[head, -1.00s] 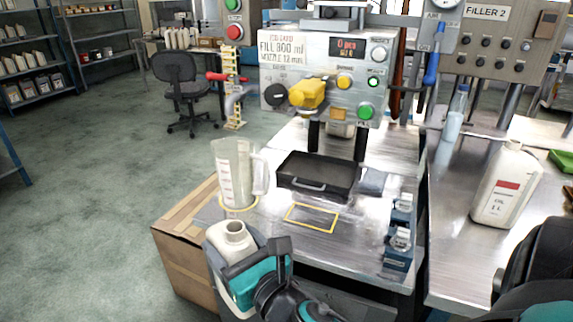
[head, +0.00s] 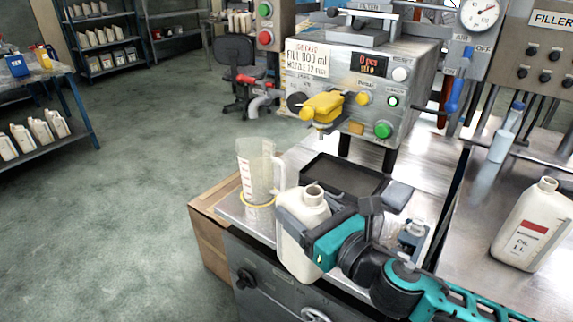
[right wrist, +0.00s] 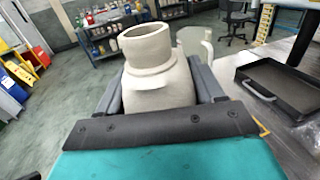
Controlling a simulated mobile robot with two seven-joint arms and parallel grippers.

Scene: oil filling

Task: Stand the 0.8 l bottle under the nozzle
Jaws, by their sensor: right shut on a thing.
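My right gripper (head: 312,228) is shut around an open-necked, off-white bottle (head: 300,250). In the head view the bottle is upright or nearly so, at the table's front edge. It fills the middle of the right wrist view (right wrist: 158,85), between my two dark fingers. The yellow nozzle head (head: 322,108) juts from the filling machine (head: 345,85), behind and above the bottle. Under it lies a black drip tray (head: 345,178), behind the bottle. My left gripper is out of view.
A clear measuring jug (head: 255,170) stands just left of the bottle, close to it. A small blue fixture (head: 412,235) is behind my right arm. A white oil bottle (head: 532,225) stands on the right-hand table. A cardboard box (head: 208,235) is at the left.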

